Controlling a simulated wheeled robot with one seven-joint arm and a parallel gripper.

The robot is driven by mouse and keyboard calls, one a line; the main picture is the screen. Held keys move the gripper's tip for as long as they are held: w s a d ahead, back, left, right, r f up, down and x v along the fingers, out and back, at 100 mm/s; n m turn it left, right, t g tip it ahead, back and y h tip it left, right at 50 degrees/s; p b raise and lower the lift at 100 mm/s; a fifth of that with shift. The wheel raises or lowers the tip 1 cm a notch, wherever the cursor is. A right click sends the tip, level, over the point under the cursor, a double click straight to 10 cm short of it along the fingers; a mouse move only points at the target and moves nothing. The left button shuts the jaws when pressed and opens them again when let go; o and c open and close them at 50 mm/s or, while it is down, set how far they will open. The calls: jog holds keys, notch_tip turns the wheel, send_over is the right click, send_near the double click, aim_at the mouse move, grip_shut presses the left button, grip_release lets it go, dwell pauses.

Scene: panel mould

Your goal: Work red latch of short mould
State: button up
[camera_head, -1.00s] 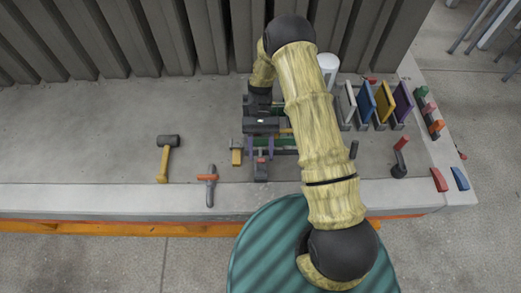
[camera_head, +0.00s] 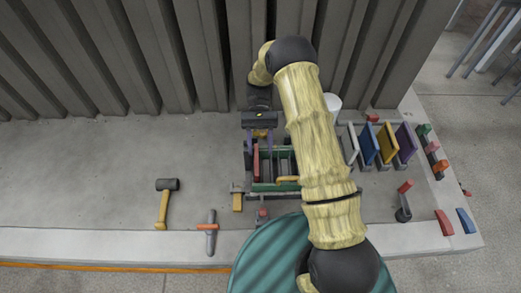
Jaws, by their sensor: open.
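The mould (camera_head: 272,187) is a green-walled frame with dark compartments, partly hidden on the right by my arm. A red upright piece (camera_head: 256,160) stands at its left side and a yellow handle (camera_head: 288,179) lies across its front right. A small red-topped grey part (camera_head: 262,213) sits just in front of the mould; I cannot tell which red part is the latch. My gripper (camera_head: 259,140) is open, at the far edge of the mould, its purple fingers apart. I see nothing held between them.
A mallet (camera_head: 165,200) and an orange-and-grey tool (camera_head: 210,232) lie left on the slab. A yellow-handled tool (camera_head: 237,200) lies close to the mould. Coloured panels (camera_head: 386,145) stand in a rack at right. A ribbed wall closes the back.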

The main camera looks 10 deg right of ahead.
jog(key=shift+w+d+r, duration=0.1)
jog(key=shift+w, duration=0.15)
jog(key=shift+s+d+r, duration=0.1)
jog(key=shift+s, duration=0.25)
jog(key=c, duration=0.5)
jog(key=shift+d+r+t, duration=0.15)
jog(key=shift+r+t, duration=0.05)
jog(key=shift+t, duration=0.1)
jog(key=c, duration=0.4)
jog(key=shift+d+r+t, duration=0.2)
jog(key=shift+r+t, duration=0.05)
jog(key=shift+t, duration=0.05)
grip_shut()
jog(key=s+d+r+t+b, duration=0.2)
jog(key=s+d+r+t, duration=0.7)
jog(key=t, duration=0.5)
jog(key=shift+s+r+n+h, duration=0.35)
jog(key=shift+r+n+h, duration=0.05)
jog(key=shift+r, duration=0.35)
